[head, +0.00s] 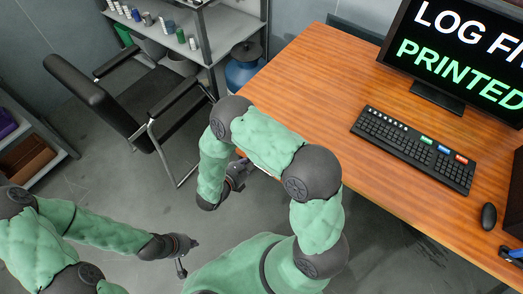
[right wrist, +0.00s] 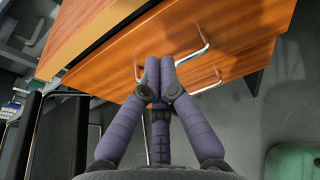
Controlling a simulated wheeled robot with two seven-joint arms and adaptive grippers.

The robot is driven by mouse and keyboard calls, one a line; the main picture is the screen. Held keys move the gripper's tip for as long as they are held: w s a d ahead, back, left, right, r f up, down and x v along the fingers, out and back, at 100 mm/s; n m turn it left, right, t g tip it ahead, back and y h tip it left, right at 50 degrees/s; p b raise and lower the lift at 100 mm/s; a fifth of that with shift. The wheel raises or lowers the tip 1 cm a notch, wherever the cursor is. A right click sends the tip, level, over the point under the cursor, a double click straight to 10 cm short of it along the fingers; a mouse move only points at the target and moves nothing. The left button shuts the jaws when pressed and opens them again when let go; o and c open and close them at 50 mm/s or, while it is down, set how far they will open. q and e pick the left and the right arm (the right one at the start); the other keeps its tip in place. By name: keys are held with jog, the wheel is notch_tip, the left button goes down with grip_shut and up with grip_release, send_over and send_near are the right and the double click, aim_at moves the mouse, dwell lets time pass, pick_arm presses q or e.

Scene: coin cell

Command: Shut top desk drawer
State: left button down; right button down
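The wooden desk (head: 310,75) shows from above in the head view; its drawer fronts are hidden there. In the right wrist view, a wooden drawer front (right wrist: 125,68) with a metal handle (right wrist: 203,47) lies beyond my fingers, with a dark gap along its upper edge. A second handle (right wrist: 207,86) shows below it. How far the top drawer stands out is unclear. My right gripper (right wrist: 160,72) has its fingertips together, in front of the upper handle; contact is unclear. In the head view, my left gripper (head: 187,258) is open and empty above the floor, away from the desk.
A black chair (head: 150,98) stands left of the desk, near my right gripper. Metal shelving (head: 205,52) and a blue container (head: 243,70) stand behind. A keyboard (head: 415,148), monitor (head: 437,97) and mouse (head: 489,216) are on the desk. The floor between chair and left arm is clear.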

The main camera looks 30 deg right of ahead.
jog(key=x, duration=0.2)
jog(key=b+x, duration=0.1)
jog(key=r+x, duration=0.1)
jog(key=x, duration=0.1)
jog(key=shift+w+d+f+b, duration=0.1)
jog(key=shift+w+d+b, duration=0.05)
jog(key=shift+d+b, duration=0.25)
jog(key=shift+w+d, duration=0.1)
jog(key=shift+d, duration=0.1)
jog(key=shift+d, duration=0.1)
jog(key=d, duration=0.1)
jog(key=w+d, duration=0.1)
jog(key=shift+d, duration=0.25)
